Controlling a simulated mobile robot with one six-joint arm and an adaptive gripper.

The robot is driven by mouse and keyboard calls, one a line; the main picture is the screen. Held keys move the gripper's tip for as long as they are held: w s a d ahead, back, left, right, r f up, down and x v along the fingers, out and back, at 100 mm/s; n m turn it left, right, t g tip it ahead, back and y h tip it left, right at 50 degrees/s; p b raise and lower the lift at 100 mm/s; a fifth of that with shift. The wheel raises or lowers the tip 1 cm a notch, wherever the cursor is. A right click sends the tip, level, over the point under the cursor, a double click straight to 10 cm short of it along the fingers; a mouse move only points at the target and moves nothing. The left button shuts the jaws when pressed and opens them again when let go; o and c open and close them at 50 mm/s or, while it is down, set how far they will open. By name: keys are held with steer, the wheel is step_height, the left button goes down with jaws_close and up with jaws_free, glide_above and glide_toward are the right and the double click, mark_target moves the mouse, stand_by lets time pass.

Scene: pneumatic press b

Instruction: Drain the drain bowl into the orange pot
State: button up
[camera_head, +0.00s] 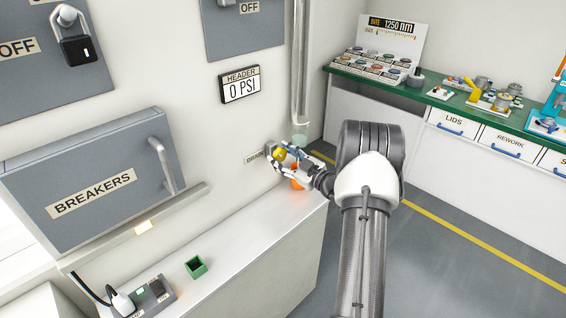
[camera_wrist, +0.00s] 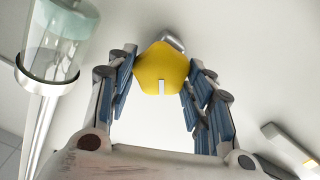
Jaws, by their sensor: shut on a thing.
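My gripper (camera_head: 284,158) is at the wall beside the DRAIN label (camera_head: 254,157), shut on a yellow knob (camera_head: 279,154). In the wrist view the knob (camera_wrist: 162,68) sits between the blue-padded fingers (camera_wrist: 162,80), with a white mark on its face and a grey metal stem behind it. The clear drain bowl (camera_head: 300,134) hangs under the vertical pipe, just above and behind my gripper. In the wrist view the bowl (camera_wrist: 60,40) is at the upper left with a pale teal tint. The orange pot (camera_head: 297,184) stands on the bench below, partly hidden by my gripper.
The white bench top (camera_head: 235,235) is mostly clear, with a small green open box (camera_head: 195,266) and a switch box (camera_head: 150,296). A gauge sign reads 0 PSI (camera_head: 240,87). A grey breaker panel (camera_head: 95,190) juts from the wall. A green-topped counter (camera_head: 430,93) stands at the right.

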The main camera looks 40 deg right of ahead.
steer(key=shift+n+b, duration=0.5)
steer(key=shift+n, duration=1.6)
steer(key=o, duration=1)
steer(key=shift+o, duration=0.2)
steer(key=s, duration=1.2)
steer(key=shift+d, duration=0.4)
